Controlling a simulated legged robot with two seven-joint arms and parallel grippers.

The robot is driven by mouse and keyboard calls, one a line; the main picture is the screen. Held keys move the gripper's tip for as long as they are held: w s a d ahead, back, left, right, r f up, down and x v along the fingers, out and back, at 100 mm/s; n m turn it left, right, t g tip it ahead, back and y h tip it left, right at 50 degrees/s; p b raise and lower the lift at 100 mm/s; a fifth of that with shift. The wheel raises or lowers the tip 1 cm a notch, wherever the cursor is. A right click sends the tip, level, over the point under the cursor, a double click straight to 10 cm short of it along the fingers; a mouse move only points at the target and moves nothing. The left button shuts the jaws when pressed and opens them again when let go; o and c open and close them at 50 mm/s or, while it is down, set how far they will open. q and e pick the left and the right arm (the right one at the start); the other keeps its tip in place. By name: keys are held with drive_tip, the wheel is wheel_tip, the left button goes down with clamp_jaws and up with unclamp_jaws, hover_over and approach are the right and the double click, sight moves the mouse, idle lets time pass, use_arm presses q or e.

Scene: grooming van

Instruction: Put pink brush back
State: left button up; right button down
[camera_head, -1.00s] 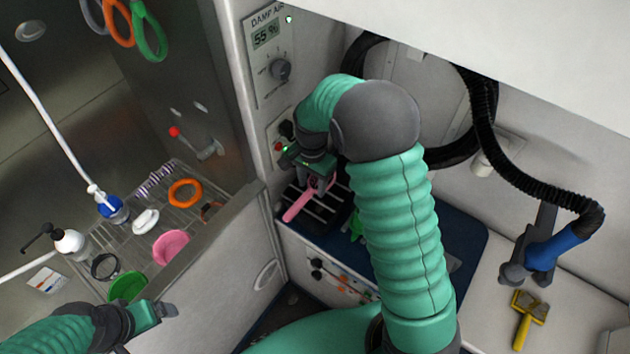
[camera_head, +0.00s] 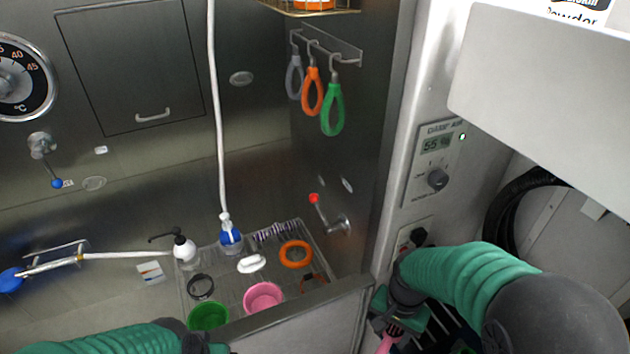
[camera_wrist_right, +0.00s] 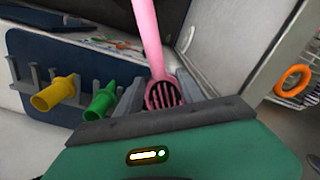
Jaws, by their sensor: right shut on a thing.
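My right gripper (camera_head: 385,318) is shut on the pink brush (camera_head: 390,342) at the lower right of the head view, where the picture edge cuts the brush off. In the right wrist view the pink brush (camera_wrist_right: 148,38) stands between the jaws, its handle pointing up and away and its oval, dark-slatted head by the fingers. A holder with pegs (camera_wrist_right: 40,83) is at the left there, with a yellow-handled tool (camera_wrist_right: 57,93) and a green-handled tool (camera_wrist_right: 101,103) in it. My left gripper (camera_head: 205,346) is mostly cut off at the bottom edge; its jaws cannot be made out.
A wire rack (camera_head: 228,285) in the steel tub holds a pink bowl (camera_head: 263,297), a green bowl (camera_head: 208,317), an orange ring (camera_head: 296,254) and bottles. The tub's wall (camera_head: 300,325) stands between rack and right gripper. Loops (camera_head: 333,110) hang above; a white panel (camera_head: 545,75) overhangs at right.

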drive_tip(key=n, duration=0.2)
drive_tip(key=w+f+n, duration=0.1)
drive_tip(key=n, duration=0.1)
drive_tip(key=d+n, duration=0.1)
drive_tip(key=n, duration=0.2)
drive_tip(key=shift+w+f, duration=0.25)
drive_tip(key=shift+w, duration=0.05)
